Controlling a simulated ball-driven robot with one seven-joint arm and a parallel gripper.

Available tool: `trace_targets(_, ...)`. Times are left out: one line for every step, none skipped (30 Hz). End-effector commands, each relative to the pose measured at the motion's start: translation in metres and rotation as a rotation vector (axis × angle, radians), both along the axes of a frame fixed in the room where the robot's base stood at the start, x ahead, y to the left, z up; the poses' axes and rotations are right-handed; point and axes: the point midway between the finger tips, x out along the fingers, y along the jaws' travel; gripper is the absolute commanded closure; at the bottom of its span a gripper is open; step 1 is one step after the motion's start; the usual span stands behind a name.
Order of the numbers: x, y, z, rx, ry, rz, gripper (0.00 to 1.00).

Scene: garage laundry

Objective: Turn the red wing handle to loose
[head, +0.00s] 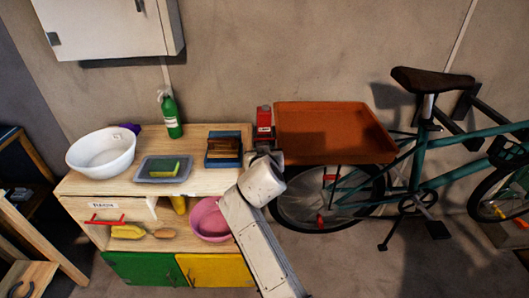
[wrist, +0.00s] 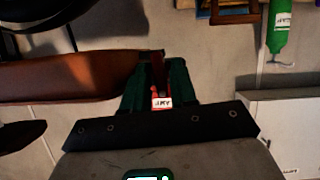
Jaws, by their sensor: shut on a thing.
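A red part with a white label (head: 264,117) stands at the left edge of the orange tray, behind the end of my arm; it looks like the red wing handle. In the wrist view, a red piece and its white label (wrist: 162,103) show between the two dark green fingers of my gripper (wrist: 159,82). The fingers are shut on this red handle. The label's lettering is upside down and hard to read. The fingers and arm hide most of the handle, so I cannot tell its turn angle. In the head view my arm covers the gripper.
The orange tray (head: 335,122) is just right of the handle, with a teal bicycle (head: 431,165) beyond. Left is a wooden cabinet (head: 83,186) bearing a white basin (head: 101,151), a grey tray (head: 150,177), a blue box (head: 222,162) and a green bottle (head: 171,117).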

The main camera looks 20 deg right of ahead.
Motion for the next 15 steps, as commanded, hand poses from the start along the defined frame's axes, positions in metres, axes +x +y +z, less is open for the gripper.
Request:
trace_targets(-0.0001,-0.0002,-0.0012,0.001,0.003,0.000,1.00)
trace_targets(-0.0001,-0.0002,-0.0012,0.002,0.003,-0.001,0.72)
trace_targets(-0.0001,-0.0002,-0.0012,0.002,0.003,-0.001,0.68)
trace_targets(-0.0002,-0.0001,-0.0011,0.002,0.003,-0.001,0.65)
trace_targets(-0.0001,-0.0001,-0.0010,0.001,0.002,-0.001,0.63)
trace_targets(-0.0001,-0.0002,-0.0009,0.001,0.002,-0.001,0.62)
trace_targets(-0.0001,0.0000,-0.0008,0.001,0.002,-0.001,0.62)
trace_targets(-0.0001,0.0000,-0.0007,0.001,0.002,-0.001,0.62)
trace_targets(-0.0001,0.0000,-0.0006,0.001,0.001,0.000,0.62)
trace_targets(-0.0001,0.0000,-0.0005,0.001,0.001,0.000,0.62)
trace_targets(-0.0001,0.0000,-0.0005,0.001,0.001,0.000,0.62)
trace_targets(-0.0003,0.0002,-0.0003,0.001,0.001,0.000,0.62)
trace_targets(-0.0008,0.0005,-0.0001,0.002,0.001,0.000,0.62)
trace_targets(-0.0017,0.0008,0.0002,0.001,0.000,0.001,0.62)
trace_targets(-0.0035,0.0017,0.0011,0.001,0.000,0.001,0.62)
